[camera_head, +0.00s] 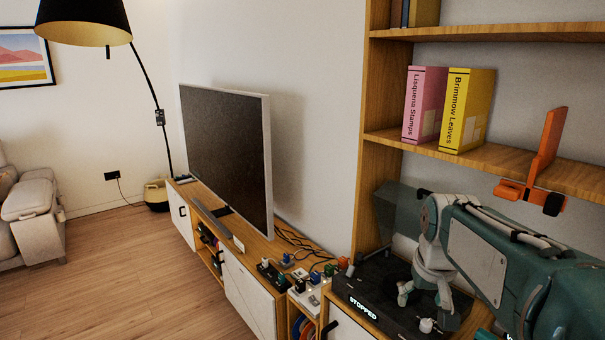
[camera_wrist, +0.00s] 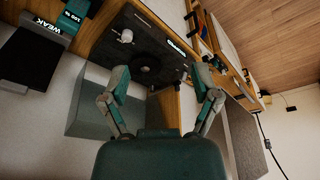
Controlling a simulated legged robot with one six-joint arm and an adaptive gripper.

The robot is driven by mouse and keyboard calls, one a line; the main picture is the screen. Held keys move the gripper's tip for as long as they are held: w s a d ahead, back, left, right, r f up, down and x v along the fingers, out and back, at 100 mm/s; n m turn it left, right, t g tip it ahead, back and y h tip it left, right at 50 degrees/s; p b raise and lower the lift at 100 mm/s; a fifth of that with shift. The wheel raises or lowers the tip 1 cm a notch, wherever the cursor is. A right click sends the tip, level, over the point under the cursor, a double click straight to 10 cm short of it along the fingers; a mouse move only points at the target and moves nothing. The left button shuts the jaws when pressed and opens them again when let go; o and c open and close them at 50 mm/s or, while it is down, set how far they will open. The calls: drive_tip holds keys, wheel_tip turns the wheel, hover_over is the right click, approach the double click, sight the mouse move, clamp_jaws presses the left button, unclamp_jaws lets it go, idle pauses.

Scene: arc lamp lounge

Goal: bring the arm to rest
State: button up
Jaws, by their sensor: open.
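My arm reaches in from the right in the camera_head view. My gripper (camera_head: 424,290) hangs over a black turntable (camera_head: 372,287) labelled "STOPPED", with its fingers pointing down. In the camera_wrist view my gripper (camera_wrist: 160,76) has its two fingers spread apart with nothing between them. The turntable (camera_wrist: 150,69) lies beyond the fingertips there, with a white knob-like part on it. A grey-green panel (camera_head: 398,214) stands up behind the turntable, partly hidden by my gripper. I cannot tell the exact gap between fingertips and turntable.
A shelf (camera_head: 480,158) with a pink binder (camera_head: 424,104), a yellow binder (camera_head: 466,108) and an orange object (camera_head: 546,140) is close above my arm. A television (camera_head: 225,150) stands on the low cabinet (camera_head: 245,275) with plugs and cables. The wooden floor (camera_head: 110,270) at left is clear.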

drive_tip(key=s+a+f+t, duration=0.1)
drive_tip(key=s+a, duration=0.1)
drive_tip(key=s, duration=0.7)
drive_tip(key=s+a+f+t, duration=0.1)
drive_tip(key=s+a+f, duration=0.1)
drive_tip(key=s, duration=0.7)
drive_tip(key=shift+a+f+n+t, duration=0.25)
drive_tip(key=shift+a+n+t, duration=0.05)
drive_tip(key=shift+a, duration=0.55)
drive_tip(key=shift+w, duration=0.1)
